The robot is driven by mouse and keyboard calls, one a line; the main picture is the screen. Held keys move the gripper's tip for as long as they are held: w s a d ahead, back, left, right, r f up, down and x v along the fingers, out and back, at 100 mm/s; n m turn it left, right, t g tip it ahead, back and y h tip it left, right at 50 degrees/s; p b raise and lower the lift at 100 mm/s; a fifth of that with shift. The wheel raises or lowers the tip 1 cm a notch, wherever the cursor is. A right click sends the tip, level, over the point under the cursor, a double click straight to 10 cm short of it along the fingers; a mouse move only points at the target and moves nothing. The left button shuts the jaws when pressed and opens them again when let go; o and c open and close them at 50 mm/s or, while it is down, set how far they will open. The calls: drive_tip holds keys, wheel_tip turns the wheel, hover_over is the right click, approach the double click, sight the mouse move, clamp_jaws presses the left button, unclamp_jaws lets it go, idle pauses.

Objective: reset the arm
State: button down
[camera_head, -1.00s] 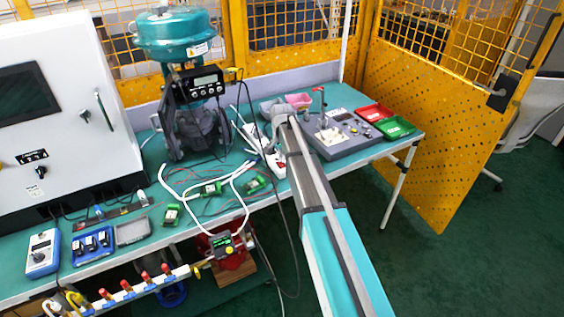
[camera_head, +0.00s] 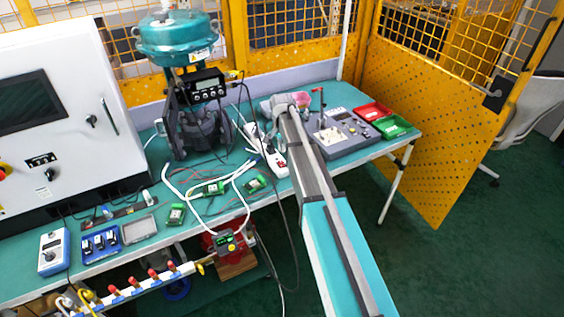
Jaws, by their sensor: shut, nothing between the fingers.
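My arm reaches from the bottom edge up to the workbench. Its far end is a rounded grey joint (camera_head: 280,103) in front of the bench. My gripper cannot be made out; it is hidden past or behind that joint. The valve positioner (camera_head: 206,86), a dark box with a small display, is mounted on the teal-topped valve actuator (camera_head: 178,38). The actuator stands upright on the bench, left of my arm's end and apart from it.
The green bench (camera_head: 150,240) carries a white power strip (camera_head: 264,150), small green circuit boards (camera_head: 176,214), cables, a grey control panel (camera_head: 336,138), and red (camera_head: 372,111) and green (camera_head: 391,126) trays. A white cabinet (camera_head: 95,60) stands left. Yellow fencing (camera_head: 430,130) closes the back and right.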

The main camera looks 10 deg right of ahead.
idle(0.5)
drive_tip(key=s+n, duration=0.8)
drive_tip(key=s, duration=2.1)
drive_tip(key=shift+d, duration=0.2)
